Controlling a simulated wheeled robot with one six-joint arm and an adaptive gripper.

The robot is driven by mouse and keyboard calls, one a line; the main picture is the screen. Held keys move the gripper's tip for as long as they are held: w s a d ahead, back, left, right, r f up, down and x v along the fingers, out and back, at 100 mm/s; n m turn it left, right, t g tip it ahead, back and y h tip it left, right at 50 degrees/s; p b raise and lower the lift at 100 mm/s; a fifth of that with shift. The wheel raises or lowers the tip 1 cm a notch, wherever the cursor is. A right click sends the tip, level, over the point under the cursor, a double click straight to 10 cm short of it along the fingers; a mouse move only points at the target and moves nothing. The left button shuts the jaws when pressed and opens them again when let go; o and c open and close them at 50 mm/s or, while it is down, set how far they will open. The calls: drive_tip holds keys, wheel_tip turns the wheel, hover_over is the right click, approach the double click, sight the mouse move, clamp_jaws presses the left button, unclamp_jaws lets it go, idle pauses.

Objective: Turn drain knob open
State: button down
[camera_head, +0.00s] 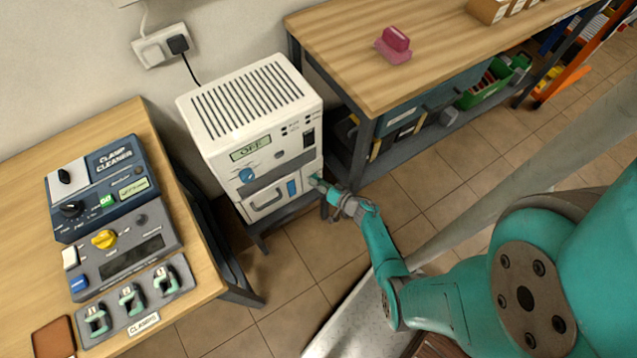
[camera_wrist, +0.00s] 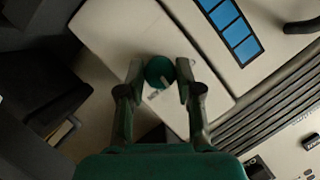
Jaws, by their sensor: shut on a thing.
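The drain knob (camera_wrist: 158,70) is a small round teal knob with a pale pointer mark, on the white front of a boxy unit (camera_head: 248,105). In the wrist view my gripper (camera_wrist: 159,80) has one finger on each side of the knob and is shut on it. In the head view my gripper (camera_head: 322,186) reaches the lower right corner of the unit's front and mostly hides the knob there. The pointer slants toward the lower right in the wrist view. A small label beside the knob is too blurred to read.
The unit has a display reading OFF (camera_head: 251,148), a blue dial (camera_head: 246,175) and a blue level window (camera_wrist: 228,27). A wooden table with a clamp cleaner (camera_head: 103,188) stands left. A workbench (camera_head: 430,55) with a pink object (camera_head: 394,44) stands right. Tiled floor is open in front.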

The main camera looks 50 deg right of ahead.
drive_tip(key=shift+d+f+m+t+y, duration=0.1)
drive_tip(key=shift+m+t+y, duration=0.45)
drive_tip(key=shift+m, duration=0.9)
drive_tip(key=shift+f+m+t+y, duration=0.1)
drive_tip(key=shift+m+t+y, duration=0.45)
drive_tip(key=shift+m, duration=0.9)
drive_tip(key=c, duration=0.8)
unclamp_jaws()
drive_tip(key=shift+r, duration=0.1)
drive_tip(key=shift+o, duration=0.2)
drive_tip(key=s, duration=0.7)
drive_tip(key=shift+s+d+r, duration=0.25)
drive_tip(key=shift+s+d, duration=0.05)
drive_tip(key=shift+d, duration=0.1)
